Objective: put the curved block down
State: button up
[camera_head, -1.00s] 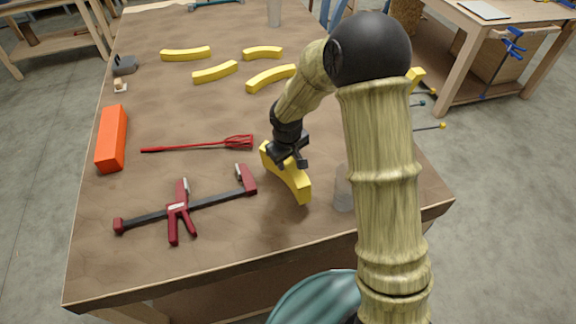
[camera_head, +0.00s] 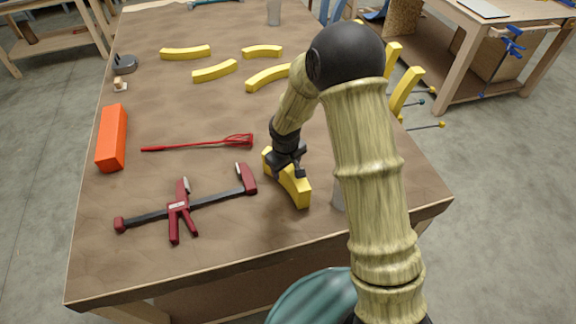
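The curved block (camera_head: 299,191) is yellow and lies under my gripper near the front right of the brown worktable (camera_head: 250,245). My gripper (camera_head: 286,166) points down and seems closed around the block's upper middle part. The fingertips are small and partly hidden against the block. The block is at or very close to the table top; I cannot tell whether it fully touches. Other yellow curved blocks lie farther back, at the back left (camera_head: 186,53), centre (camera_head: 215,71), back centre (camera_head: 262,51) and beside my arm (camera_head: 268,77).
A red clamp (camera_head: 180,208) lies left of the held block, with a red whisk-like tool (camera_head: 198,145) behind it. An orange block (camera_head: 112,138) lies near the left edge. A grey cylinder (camera_head: 339,196) stands right of the held block, partly hidden by my arm.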

jog(key=shift+d, duration=0.2)
jog(key=shift+r, duration=0.1)
jog(key=shift+r, duration=0.2)
notch_tip(320, 180, up, 11)
jog(key=s+b, duration=0.1)
jog(key=s, duration=0.1)
jog(key=shift+r, duration=0.15)
dwell(0.6)
jog(key=s+d+r+m, duration=0.1)
jog(key=s+d+m, duration=0.6)
jog(key=s+d, duration=0.8)
jog(key=shift+s+r+m, duration=0.2)
jog(key=shift+s+m, duration=0.1)
jog(key=shift+s, duration=0.1)
